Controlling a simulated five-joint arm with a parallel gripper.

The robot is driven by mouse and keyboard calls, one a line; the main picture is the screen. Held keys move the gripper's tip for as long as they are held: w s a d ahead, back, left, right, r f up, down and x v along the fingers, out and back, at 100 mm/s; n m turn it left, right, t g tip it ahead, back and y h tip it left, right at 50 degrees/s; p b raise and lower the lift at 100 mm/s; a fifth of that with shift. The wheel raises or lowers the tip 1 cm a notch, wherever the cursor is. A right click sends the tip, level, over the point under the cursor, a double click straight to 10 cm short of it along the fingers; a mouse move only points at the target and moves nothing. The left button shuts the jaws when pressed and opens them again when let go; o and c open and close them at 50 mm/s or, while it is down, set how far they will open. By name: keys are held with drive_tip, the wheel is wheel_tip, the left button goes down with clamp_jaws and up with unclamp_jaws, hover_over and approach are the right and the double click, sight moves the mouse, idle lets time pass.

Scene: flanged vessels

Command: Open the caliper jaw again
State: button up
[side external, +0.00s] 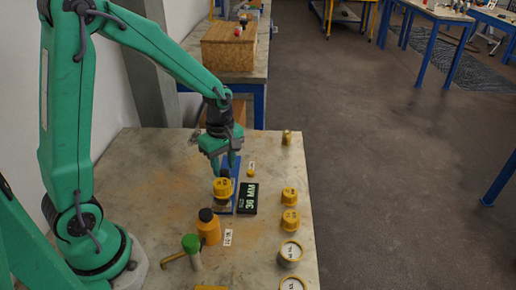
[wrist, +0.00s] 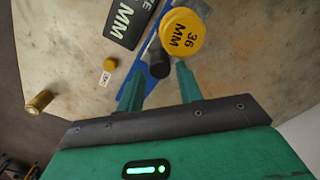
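The blue caliper (side external: 237,180) lies on the table, partly hidden below my gripper (side external: 228,172). Its blue bar also shows in the wrist view (wrist: 130,94). A dark upright knob (wrist: 158,62) stands on the caliper. A yellow vessel marked 36 MM (side external: 223,188) is right beside the knob; its round top fills the upper middle of the wrist view (wrist: 182,33). My gripper (wrist: 160,70) is open, with its green fingers on either side of the knob. Whether a finger touches the knob, and how the jaw meets the vessel, I cannot tell.
A black size display reading 36 MM (side external: 248,198) lies right of the caliper. An orange bottle (side external: 208,227) and a green-capped tube (side external: 191,252) stand nearer the front. Yellow-topped vessels (side external: 290,219) line the right edge. A small brass piece (side external: 286,138) stands at the far corner.

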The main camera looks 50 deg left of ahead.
drive_tip(key=shift+f, duration=1)
drive_tip(key=shift+c, duration=0.5)
clamp_jaws()
drive_tip(key=shift+w+a, duration=1.2)
drive_tip(key=shift+w, duration=0.05)
drive_tip(key=shift+o, duration=0.5)
unclamp_jaws()
drive_tip(key=shift+r, duration=0.15)
wheel_tip(320, 180, up, 8)
drive_tip(key=shift+f, duration=0.2)
drive_tip(key=shift+r, duration=0.1)
